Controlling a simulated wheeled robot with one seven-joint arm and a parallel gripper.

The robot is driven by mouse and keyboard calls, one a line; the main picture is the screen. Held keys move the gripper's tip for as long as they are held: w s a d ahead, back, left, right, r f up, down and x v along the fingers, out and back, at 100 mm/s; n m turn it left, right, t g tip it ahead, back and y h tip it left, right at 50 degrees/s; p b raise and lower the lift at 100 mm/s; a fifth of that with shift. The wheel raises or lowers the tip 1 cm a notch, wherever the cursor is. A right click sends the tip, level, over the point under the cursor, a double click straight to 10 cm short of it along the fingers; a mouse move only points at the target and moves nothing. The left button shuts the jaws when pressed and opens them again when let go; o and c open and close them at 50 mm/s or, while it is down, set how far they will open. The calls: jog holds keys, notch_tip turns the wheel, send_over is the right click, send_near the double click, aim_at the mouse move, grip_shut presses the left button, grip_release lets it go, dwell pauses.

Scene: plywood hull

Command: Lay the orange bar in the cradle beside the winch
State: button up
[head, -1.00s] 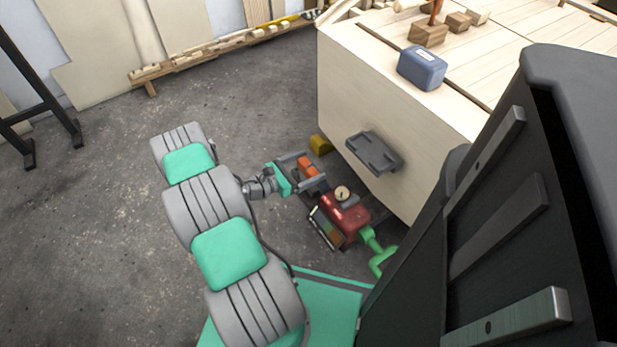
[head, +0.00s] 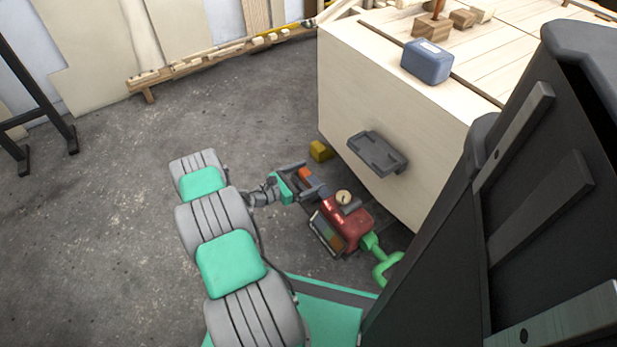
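The orange bar (head: 306,176) is small in the head view, left of and above the red winch (head: 346,222). My gripper (head: 305,179) reaches in from the left, its grey fingers apart on either side of the bar. Gaps seem to show between bar and fingers, so it looks open; contact is too small to tell. The winch has a round pale dial on top and a green crank (head: 384,262). A dark grey bracket with a tray-like top (head: 377,152) is fixed to the hull side; I cannot tell whether it is the cradle.
The plywood hull (head: 405,105) stands close to the right of my gripper. A yellow block (head: 320,151) lies at its foot. A blue box (head: 427,62) and wooden pieces sit on top. A black stand (head: 45,105) is far left. The floor at left is clear.

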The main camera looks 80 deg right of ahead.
jog(key=shift+r, duration=0.1)
jog(key=shift+w+a+r+p, duration=0.1)
jog(key=shift+w+p, duration=0.05)
jog(key=shift+p, duration=0.15)
jog(key=w+a+r+m+t+y+p, duration=0.1)
jog(key=w+a+r+m+t+y, duration=0.15)
jog(key=w+a+r, duration=0.45)
jog(key=w+a+r+m+t+y, duration=0.1)
jog(key=w+a+r+m+t, duration=0.15)
jog(key=w+a, duration=0.7)
jog(key=w+a+r+m+t+y+p, duration=0.1)
jog(key=w+a+r+m+t+y, duration=0.15)
jog(key=w+a+r, duration=0.6)
jog(key=w+a+r+m+t+y, duration=0.1)
jog(key=a+r+t+y, duration=0.15)
jog(key=a, duration=0.55)
jog(key=w+a+r+m+t+y, duration=0.1)
jog(key=w+a+r+t, duration=0.15)
jog(key=a, duration=0.55)
jog(key=s+a+r+y, duration=0.3)
jog(key=s+a, duration=0.5)
jog(key=a, duration=0.4)
jog(key=shift+a+r, duration=0.3)
jog(key=shift+r, duration=0.1)
